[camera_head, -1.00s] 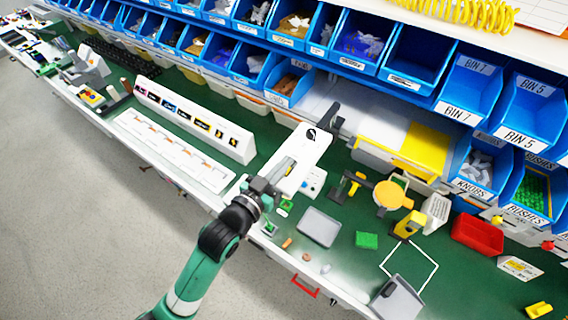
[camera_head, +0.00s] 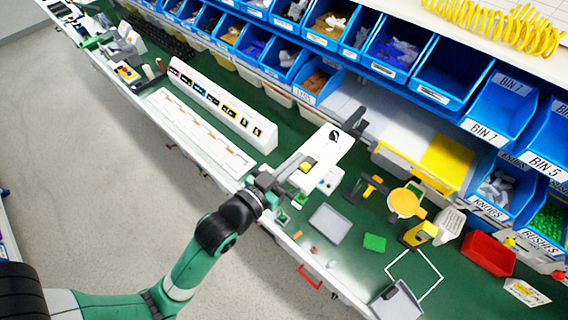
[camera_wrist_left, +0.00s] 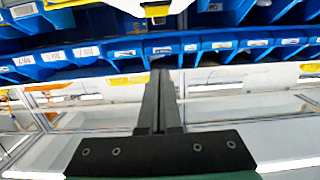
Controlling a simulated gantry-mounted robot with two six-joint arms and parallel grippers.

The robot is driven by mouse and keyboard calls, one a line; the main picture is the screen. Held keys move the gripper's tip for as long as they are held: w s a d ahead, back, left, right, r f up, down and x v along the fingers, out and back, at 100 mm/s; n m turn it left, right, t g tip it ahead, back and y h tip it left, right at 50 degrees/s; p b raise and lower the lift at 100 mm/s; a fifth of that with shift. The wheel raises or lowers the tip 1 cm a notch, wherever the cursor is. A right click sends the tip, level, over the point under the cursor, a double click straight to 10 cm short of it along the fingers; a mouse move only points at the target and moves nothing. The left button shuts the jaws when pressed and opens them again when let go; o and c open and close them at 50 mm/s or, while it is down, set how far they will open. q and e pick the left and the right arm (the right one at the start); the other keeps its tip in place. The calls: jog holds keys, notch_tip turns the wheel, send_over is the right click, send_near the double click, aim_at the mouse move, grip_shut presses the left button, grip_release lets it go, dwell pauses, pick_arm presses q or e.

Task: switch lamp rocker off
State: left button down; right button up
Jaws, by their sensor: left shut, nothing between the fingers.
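A white box (camera_head: 335,146) with a black round mark near its far end stands right of the bench's middle. A small yellow piece with a dark edge (camera_head: 308,166) is on its near part, and a yellow piece also shows at the top of the left wrist view (camera_wrist_left: 157,11). It may be the lamp rocker; its setting is too small to read. My left gripper (camera_head: 297,159) is shut and empty, its fingertips beside the box's near left edge. In the left wrist view its fingers (camera_wrist_left: 160,72) are together, apart from the yellow piece. My right gripper is not in view.
A white panel with dark labels (camera_head: 222,108) stands to the left. Blue bins (camera_head: 443,85) line the back. A grey tray (camera_head: 331,222), green block (camera_head: 374,242), yellow disc (camera_head: 404,202) and red bin (camera_head: 487,253) lie to the right.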

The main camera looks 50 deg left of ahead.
pick_arm(q)
jog(key=s, duration=0.1)
jog(key=s+r, duration=0.1)
jog(key=s, duration=0.2)
jog(key=shift+d+r, duration=0.35)
jog(key=shift+r, duration=0.05)
jog(key=w+d+r+t+p, duration=0.1)
jog(key=w+r+t+p, duration=0.15)
jog(key=r, duration=0.95)
jog(key=w+d+r+t+p, duration=0.1)
jog(key=w+d+r+t, duration=0.15)
jog(key=r, duration=0.85)
jog(key=s+d+r+m+t+h+p, duration=0.1)
jog(key=s+r+t+h, duration=0.1)
jog(key=r, duration=1)
jog(key=s+d+r+m+t+h, duration=0.1)
jog(key=s+d+r+t+h, duration=0.1)
jog(key=r, duration=1)
jog(key=shift+s+m+t+h+p, duration=0.2)
jog(key=shift+m+t+h+p, duration=0.15)
jog(key=shift+t, duration=0.55)
